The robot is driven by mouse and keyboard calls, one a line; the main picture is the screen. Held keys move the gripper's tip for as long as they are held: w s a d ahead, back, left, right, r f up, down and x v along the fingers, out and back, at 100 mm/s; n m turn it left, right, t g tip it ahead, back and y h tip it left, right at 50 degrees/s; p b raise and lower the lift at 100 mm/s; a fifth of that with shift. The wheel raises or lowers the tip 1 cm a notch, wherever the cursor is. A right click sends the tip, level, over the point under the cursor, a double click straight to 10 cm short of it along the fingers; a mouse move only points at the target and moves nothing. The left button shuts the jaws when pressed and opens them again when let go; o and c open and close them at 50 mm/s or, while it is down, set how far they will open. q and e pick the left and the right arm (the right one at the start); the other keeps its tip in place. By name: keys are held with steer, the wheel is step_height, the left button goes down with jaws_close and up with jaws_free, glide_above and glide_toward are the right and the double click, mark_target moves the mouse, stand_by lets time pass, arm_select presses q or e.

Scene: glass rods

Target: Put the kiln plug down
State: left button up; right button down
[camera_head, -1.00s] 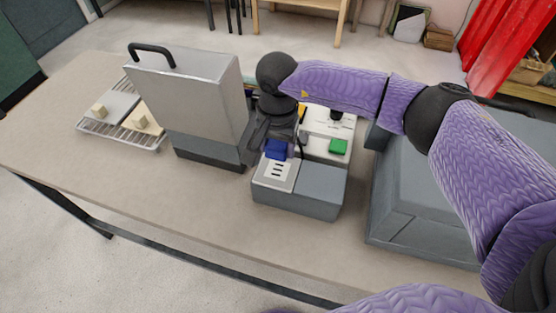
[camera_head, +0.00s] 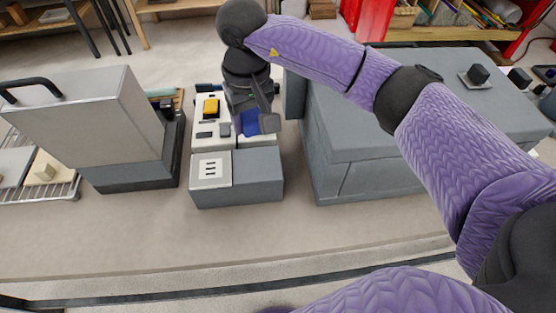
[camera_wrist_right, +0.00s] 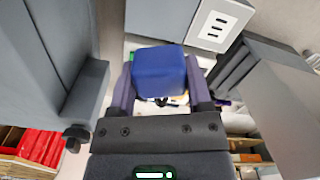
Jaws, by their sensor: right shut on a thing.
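My right gripper (camera_head: 262,122) is shut on a blue block (camera_head: 247,122), which I take to be the kiln plug. The block also shows between the fingers of the right gripper (camera_wrist_right: 159,76) in the right wrist view (camera_wrist_right: 158,66). It is held over the white board (camera_head: 200,142), behind and right of the slotted white plate (camera_head: 210,171) on the grey box (camera_head: 255,180). I cannot tell whether its underside touches anything. The slotted plate also shows at the upper right in the wrist view (camera_wrist_right: 217,27). My left gripper is not in view.
A large grey housing (camera_head: 380,140) stands close on the right. A tall grey panel with a black handle (camera_head: 85,115) stands left, beside a wire rack (camera_head: 62,190). The front table strip is clear.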

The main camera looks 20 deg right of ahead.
mark_target(258, 163)
step_height(258, 163, down, 10)
steer(key=shift+d+r+b, duration=0.1)
steer(key=shift+r+b, duration=0.05)
steer(key=shift+b, duration=0.2)
steer(key=shift+f+b, duration=0.6)
steer(key=shift+b, duration=0.15)
steer(key=shift+c, duration=1)
jaws_free()
steer(key=shift+o, duration=0.9)
